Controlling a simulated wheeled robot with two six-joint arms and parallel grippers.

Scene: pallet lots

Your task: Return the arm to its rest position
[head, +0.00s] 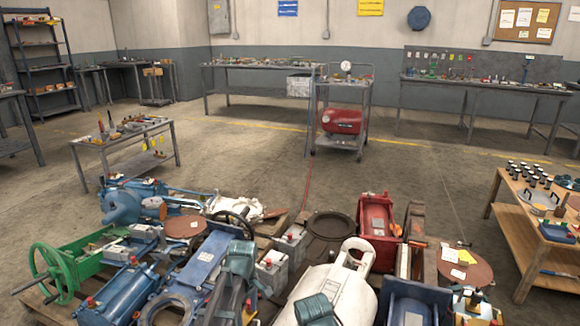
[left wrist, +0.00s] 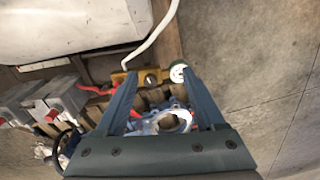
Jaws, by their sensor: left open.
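In the left wrist view my left gripper (left wrist: 157,73) is open. Its two dark teal fingers stand apart with nothing held between them. Behind and between them lie a brass-coloured fitting (left wrist: 151,78), a white-faced gauge (left wrist: 178,73) and a blue-grey ring-shaped part (left wrist: 172,121). I cannot tell how far they are from the fingers.
Crowded machine parts fill the near floor: a green handwheel (head: 50,272), a blue motor (head: 124,205), a white tank (head: 335,288) and a red machine (head: 378,222). A wooden table (head: 527,252) stands right. A cart with a red tank (head: 343,121) stands beyond open floor (head: 250,155).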

